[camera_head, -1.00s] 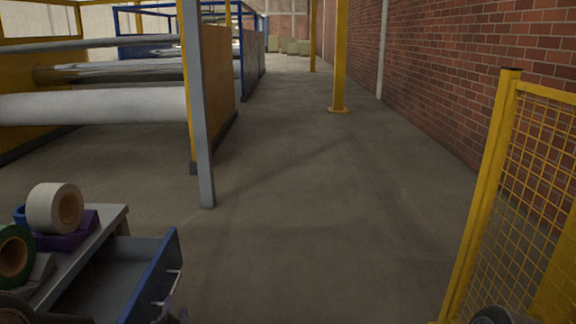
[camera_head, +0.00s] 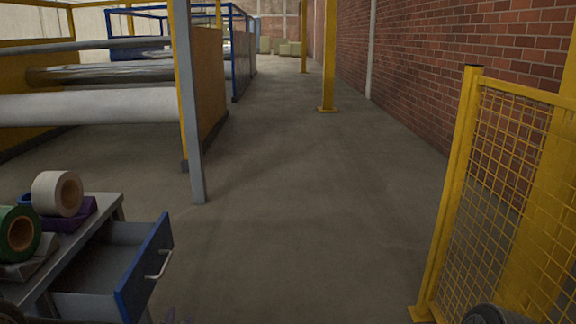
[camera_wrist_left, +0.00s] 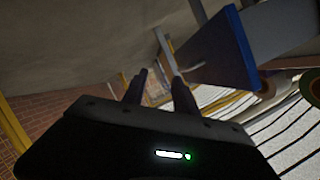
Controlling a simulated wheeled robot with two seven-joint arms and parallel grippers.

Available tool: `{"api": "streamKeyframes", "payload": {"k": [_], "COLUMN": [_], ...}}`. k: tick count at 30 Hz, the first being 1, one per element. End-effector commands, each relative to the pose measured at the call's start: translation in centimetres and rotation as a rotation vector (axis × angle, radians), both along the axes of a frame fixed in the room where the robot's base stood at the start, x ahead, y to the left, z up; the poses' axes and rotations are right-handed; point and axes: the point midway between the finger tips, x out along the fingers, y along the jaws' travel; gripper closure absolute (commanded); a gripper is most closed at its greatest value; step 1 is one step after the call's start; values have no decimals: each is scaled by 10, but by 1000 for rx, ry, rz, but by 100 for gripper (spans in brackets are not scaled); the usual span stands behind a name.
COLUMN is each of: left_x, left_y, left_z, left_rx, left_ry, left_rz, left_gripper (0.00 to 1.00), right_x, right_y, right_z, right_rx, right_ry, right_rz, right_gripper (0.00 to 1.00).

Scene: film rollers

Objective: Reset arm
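My right gripper cannot be made out in the head view.
The grey cabinet (camera_head: 95,222) at the lower left carries tape rolls, including a white roll (camera_head: 47,193) and a green roll (camera_head: 20,236). A yellow mesh fence (camera_head: 500,170) stands at the right. Large film rollers (camera_head: 85,107) lie at the left. The middle floor is clear.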

Motion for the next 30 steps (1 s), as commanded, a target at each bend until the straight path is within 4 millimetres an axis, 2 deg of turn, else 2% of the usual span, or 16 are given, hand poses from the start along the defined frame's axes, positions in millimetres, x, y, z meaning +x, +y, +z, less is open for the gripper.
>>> {"api": "streamKeyframes", "payload": {"k": [5, 8, 10, 11, 12, 14, 15, 19, 24, 28, 30], "left_x": [-12, -28, -47, -57, -75, -104, -126, -191, -264, -315, -312], "left_y": [-29, -52, -72, -81, -95, -114, -125, -153, -174, -185, -185], "left_z": [-38, -74, -104, -118, -139, -169, -187, -229, -264, -286, -256], "left_rx": [-252, -430, -562, -620, -699, -806, -867, -986, -1019, -997, -997], "left_ry": [73, 164, 254, 298, 373, 488, 567, 785, 1005, 1134, 1127], "left_rz": [-21, -20, -8, 1, 20, 59, 91, 186, 254, 265, 263], "left_gripper": [66, 66, 66, 66, 66, 66, 66, 66, 66, 66, 66], "right_x": [0, 0, 0, 0, 0, 0, 0, 0, 0, 0, 0], "right_y": [0, 0, 0, 0, 0, 0, 0, 0, 0, 0, 0], "right_z": [0, 0, 0, 0, 0, 0, 0, 0, 0, 0, 29], "right_rx": [0, 0, 0, 0, 0, 0, 0, 0, 0, 0, 0], "right_ry": [0, 0, 0, 0, 0, 0, 0, 0, 0, 0, 1], "right_rz": [0, 0, 0, 0, 0, 0, 0, 0, 0, 0, -1], "right_gripper": [64, 64, 64, 64, 64, 64, 64, 64, 64, 64, 64]}}
